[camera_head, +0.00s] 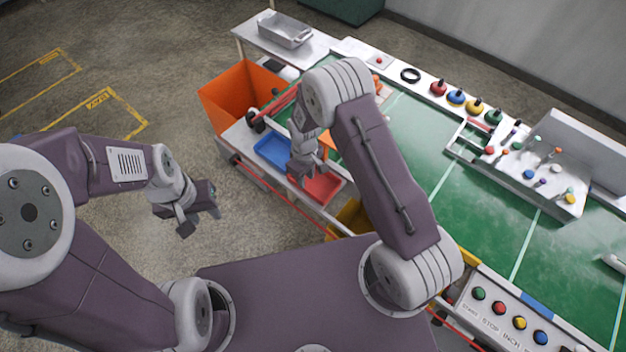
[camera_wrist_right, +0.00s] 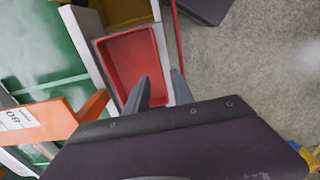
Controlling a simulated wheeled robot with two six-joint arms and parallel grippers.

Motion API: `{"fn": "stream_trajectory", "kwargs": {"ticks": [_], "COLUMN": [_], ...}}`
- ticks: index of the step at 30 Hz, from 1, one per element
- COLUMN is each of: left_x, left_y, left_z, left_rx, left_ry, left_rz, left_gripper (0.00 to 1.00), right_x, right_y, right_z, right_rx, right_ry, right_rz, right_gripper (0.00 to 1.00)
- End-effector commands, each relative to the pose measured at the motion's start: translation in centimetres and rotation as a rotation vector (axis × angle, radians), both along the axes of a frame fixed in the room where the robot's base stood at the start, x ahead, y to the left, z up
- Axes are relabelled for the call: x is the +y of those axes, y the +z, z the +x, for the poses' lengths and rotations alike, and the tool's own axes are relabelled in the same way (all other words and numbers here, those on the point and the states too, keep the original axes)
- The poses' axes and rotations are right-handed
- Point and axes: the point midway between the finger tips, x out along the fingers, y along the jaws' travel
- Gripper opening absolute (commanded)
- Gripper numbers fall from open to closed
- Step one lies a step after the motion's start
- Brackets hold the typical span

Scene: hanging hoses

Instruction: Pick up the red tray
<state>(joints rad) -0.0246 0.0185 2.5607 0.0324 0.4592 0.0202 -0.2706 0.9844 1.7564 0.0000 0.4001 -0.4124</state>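The red tray (camera_head: 326,188) sits on the low side shelf of the green bench, next to a blue tray (camera_head: 273,151). In the right wrist view the red tray (camera_wrist_right: 128,58) is empty where it shows. My right gripper (camera_head: 303,173) is just above the red tray in the head view. In the right wrist view my right gripper (camera_wrist_right: 159,78) is open, one finger over the tray's inside and the other past its right-hand rim. I cannot tell whether either finger touches. My left gripper (camera_head: 200,222) is open and empty over the floor, away from the bench.
An orange bin (camera_head: 236,92) stands at the shelf's far end, and a yellow bin (camera_head: 352,217) is on the near side. An orange part with a label (camera_wrist_right: 38,120) is close left of my right gripper. Floor on the left is clear.

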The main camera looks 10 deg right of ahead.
Motion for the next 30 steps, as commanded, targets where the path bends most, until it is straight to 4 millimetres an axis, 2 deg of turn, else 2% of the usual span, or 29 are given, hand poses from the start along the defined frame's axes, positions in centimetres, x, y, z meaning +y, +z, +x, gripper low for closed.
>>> {"fn": "stream_trajectory", "kwargs": {"ticks": [4, 11, 16, 19, 27, 30], "left_x": [0.0, 0.0, 0.0, 0.0, 0.0, 0.0], "left_y": [0.7, 1.0, 2.1, 2.1, 2.0, 2.0], "left_z": [0.0, 0.0, 0.0, 0.0, 0.0, 0.0], "left_rx": [-0.001, -0.001, -0.001, -0.001, 0.0, 0.0], "left_ry": [0.0, 0.0, 0.0, 0.0, 0.0, 0.0], "left_rz": [0.0, 0.0, 0.0, 0.0, 0.0, 0.0], "left_gripper": [0.36, 0.36, 0.36, 0.36, 0.36, 0.36], "right_x": [0.0, 0.1, 0.8, 0.8, 0.8, 0.8], "right_y": [-2.4, -3.6, -6.3, -7.9, -8.4, -8.4], "right_z": [-0.1, 0.0, 0.2, 0.2, 0.3, 0.3], "right_rx": [0.005, 0.002, 0.004, 0.002, 0.001, 0.001], "right_ry": [-0.001, -0.001, 0.0, -0.001, -0.001, -0.001], "right_rz": [-0.002, 0.0, -0.002, 0.0, 0.001, 0.001], "right_gripper": [0.29, 0.29, 0.29, 0.29, 0.29, 0.01]}}
